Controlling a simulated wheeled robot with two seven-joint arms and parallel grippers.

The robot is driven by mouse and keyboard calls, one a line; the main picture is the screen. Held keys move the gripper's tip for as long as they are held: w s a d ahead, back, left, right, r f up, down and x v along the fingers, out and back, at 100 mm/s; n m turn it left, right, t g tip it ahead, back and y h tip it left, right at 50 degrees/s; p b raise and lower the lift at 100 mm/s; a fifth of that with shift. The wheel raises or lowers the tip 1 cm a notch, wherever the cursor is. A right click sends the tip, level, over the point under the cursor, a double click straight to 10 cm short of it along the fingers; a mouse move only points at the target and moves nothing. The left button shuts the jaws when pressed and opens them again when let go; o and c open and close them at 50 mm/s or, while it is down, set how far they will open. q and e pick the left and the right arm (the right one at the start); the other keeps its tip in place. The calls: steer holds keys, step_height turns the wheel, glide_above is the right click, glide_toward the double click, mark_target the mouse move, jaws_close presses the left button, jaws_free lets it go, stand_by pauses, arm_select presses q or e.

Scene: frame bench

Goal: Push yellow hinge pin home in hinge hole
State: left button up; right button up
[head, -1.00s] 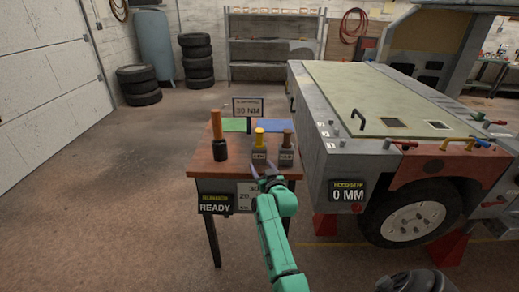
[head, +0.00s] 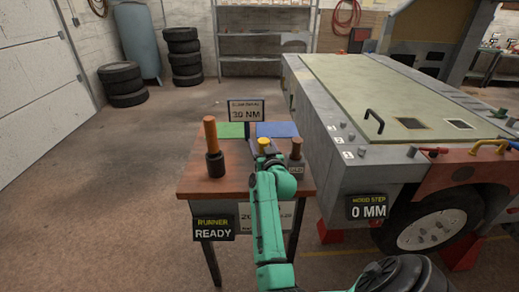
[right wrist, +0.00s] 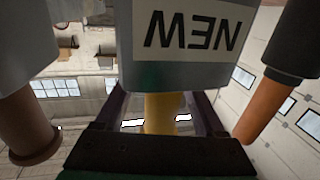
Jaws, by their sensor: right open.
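The yellow hinge pin (head: 264,143) stands upright on the small table, in a grey holder that my arm mostly hides. The right wrist view shows the holder (right wrist: 185,60) upside down, with a NEW label, and the yellow pin (right wrist: 160,115) between my fingers. My right gripper (right wrist: 160,105) is open, one finger on each side of the pin, with no grip visible. In the head view my right gripper (head: 264,158) is at the pin, its fingers largely hidden. I cannot make out the hinge hole. My left gripper is not in view.
A brown pin (head: 296,146) in a grey holder stands close to the right. An orange-handled tool (head: 212,145) stands at the left of the wooden table (head: 200,187). A sign (head: 245,109) stands behind. The vehicle (head: 340,165) is close on the right.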

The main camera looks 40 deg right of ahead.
steer(key=shift+w+d+f, duration=0.2)
steer(key=shift+w+f, duration=0.15)
steer(key=shift+w, duration=0.05)
steer(key=shift+s+a+r, duration=0.15)
steer(key=shift+s+r, duration=0.05)
steer(key=shift+s, duration=0.05)
steer(key=shift+c, duration=0.6)
steer(key=shift+s+a+r, duration=0.4)
steer(key=shift+s+r, duration=0.25)
steer(key=shift+s, duration=0.1)
jaws_close()
steer(key=shift+w+d+f, duration=0.1)
steer(key=shift+w+f, duration=0.15)
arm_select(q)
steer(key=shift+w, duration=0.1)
